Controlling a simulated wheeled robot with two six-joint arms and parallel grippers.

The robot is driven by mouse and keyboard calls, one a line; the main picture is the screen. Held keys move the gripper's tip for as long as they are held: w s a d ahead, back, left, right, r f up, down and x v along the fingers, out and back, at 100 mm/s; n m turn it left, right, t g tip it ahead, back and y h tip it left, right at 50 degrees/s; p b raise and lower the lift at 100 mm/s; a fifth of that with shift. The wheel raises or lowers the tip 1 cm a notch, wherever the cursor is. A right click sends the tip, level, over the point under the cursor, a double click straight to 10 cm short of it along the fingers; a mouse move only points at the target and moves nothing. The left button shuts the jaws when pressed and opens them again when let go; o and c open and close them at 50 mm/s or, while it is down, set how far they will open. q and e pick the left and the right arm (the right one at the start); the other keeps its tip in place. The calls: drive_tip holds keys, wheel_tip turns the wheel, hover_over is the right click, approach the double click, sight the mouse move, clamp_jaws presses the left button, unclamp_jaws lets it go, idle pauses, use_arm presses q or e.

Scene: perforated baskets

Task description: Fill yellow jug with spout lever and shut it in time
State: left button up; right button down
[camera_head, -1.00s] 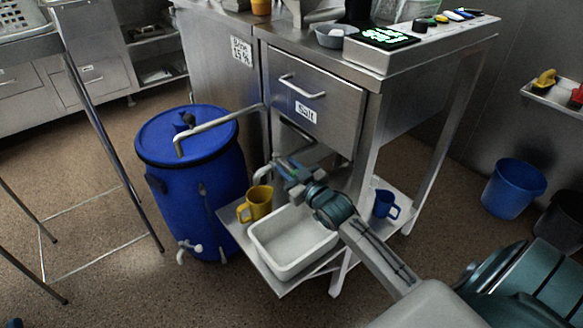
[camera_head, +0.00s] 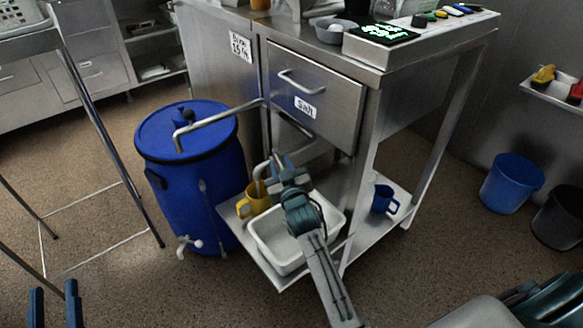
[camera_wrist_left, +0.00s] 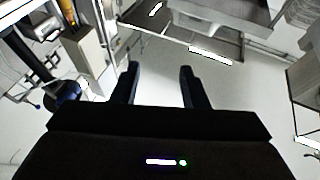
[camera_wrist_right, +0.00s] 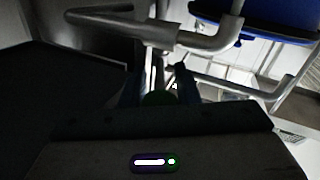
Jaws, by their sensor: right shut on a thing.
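The yellow jug (camera_head: 254,203) stands upright on the low steel shelf, at the left end of a white tub (camera_head: 262,236). A curved steel spout (camera_head: 259,171) ends just above the jug; I cannot tell whether liquid runs from it. My right gripper (camera_head: 280,163) is beside the spout, above and right of the jug. In the right wrist view, its fingers (camera_wrist_right: 157,80) are shut on a small green-ended part, seemingly the spout lever (camera_wrist_right: 159,98), mostly hidden. My left gripper (camera_head: 55,302) is open and empty at the lower left; its spread fingers also show in the left wrist view (camera_wrist_left: 159,82).
A blue barrel (camera_head: 190,195) with a bent pipe (camera_head: 215,120) stands left of the steel cabinet (camera_head: 312,100). A blue jug (camera_head: 383,199) stands on the shelf's right.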

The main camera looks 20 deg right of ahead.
use_arm(q)
drive_tip(key=shift+r, duration=0.25)
use_arm(e)
drive_tip(key=shift+f, duration=0.15)
drive_tip(key=c, duration=1.1)
unclamp_jaws()
drive_tip(key=shift+c, duration=0.2)
drive_tip(key=shift+s, duration=0.25)
use_arm(q)
wheel_tip(320, 180, down, 10)
drive_tip(key=s+g+p, duration=0.1)
drive_tip(key=g+p, duration=0.1)
drive_tip(key=g, duration=0.4)
drive_tip(key=shift+s+d+n, duration=0.25)
drive_tip(key=shift+d+n, duration=0.05)
use_arm(e)
drive_tip(key=s+a, duration=0.1)
drive_tip(key=s, duration=0.9)
drive_tip(key=shift+s+a, duration=0.15)
